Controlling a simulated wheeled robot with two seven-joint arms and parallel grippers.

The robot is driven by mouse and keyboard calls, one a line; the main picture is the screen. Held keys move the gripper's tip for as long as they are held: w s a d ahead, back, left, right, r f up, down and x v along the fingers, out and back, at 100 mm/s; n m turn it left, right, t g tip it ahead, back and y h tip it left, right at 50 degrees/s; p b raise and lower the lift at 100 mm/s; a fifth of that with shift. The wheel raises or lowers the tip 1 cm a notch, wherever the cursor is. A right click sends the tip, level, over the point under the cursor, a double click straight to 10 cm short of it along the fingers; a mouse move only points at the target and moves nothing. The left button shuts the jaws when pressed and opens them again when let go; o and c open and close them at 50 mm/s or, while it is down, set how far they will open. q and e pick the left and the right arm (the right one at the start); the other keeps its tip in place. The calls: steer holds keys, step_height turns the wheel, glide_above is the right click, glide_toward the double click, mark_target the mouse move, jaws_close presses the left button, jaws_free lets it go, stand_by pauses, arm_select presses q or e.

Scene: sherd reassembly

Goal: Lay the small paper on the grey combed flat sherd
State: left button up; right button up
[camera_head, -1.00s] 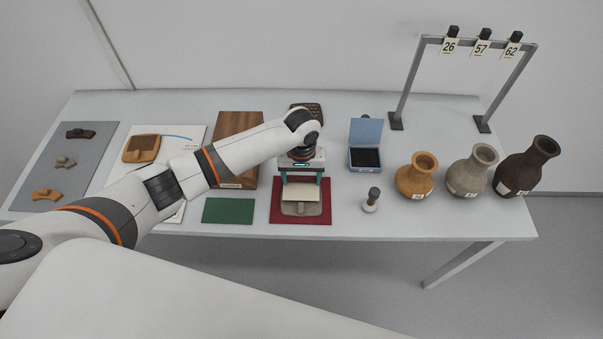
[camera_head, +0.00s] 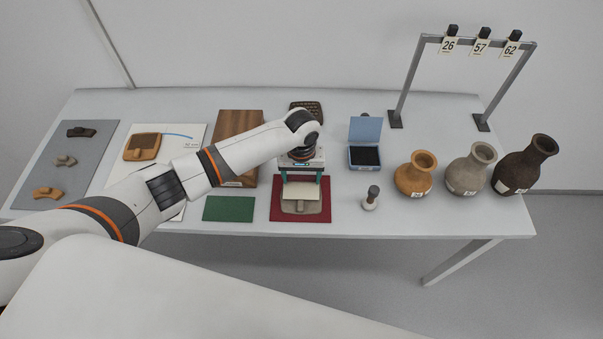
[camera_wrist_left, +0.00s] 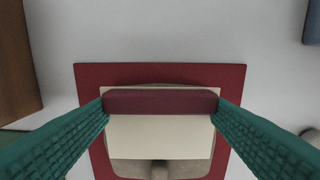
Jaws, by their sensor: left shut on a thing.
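The small paper (camera_head: 299,189) is a cream sheet with a dark red bar (camera_wrist_left: 160,101) across it. My left gripper (camera_head: 301,182) is shut on that bar, one teal finger at each end. The paper is over the grey flat sherd (camera_head: 301,207), which lies on a dark red mat (camera_head: 323,213). In the left wrist view the paper (camera_wrist_left: 160,140) covers most of the sherd (camera_wrist_left: 190,169), leaving its near part and a strip at the far edge visible. I cannot tell whether paper and sherd touch. Combing on the sherd is hidden. My right gripper is not in view.
A green mat (camera_head: 229,209) lies left of the red mat. A small stamp-like tool (camera_head: 371,199), an open blue box (camera_head: 365,157) and three vases (camera_head: 414,177) stand to the right. A wooden board (camera_head: 239,123) is behind left. The table's front edge is close.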

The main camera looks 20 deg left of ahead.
mark_target(302, 179)
arm_select(q)
steer(key=shift+f+p, duration=0.1)
steer(key=shift+p, duration=0.35)
stand_by(0.3)
steer(key=o, duration=1.1)
steer(key=shift+o, duration=0.3)
step_height(302, 179, up, 7)
steer(key=p, duration=0.8)
stand_by(0.3)
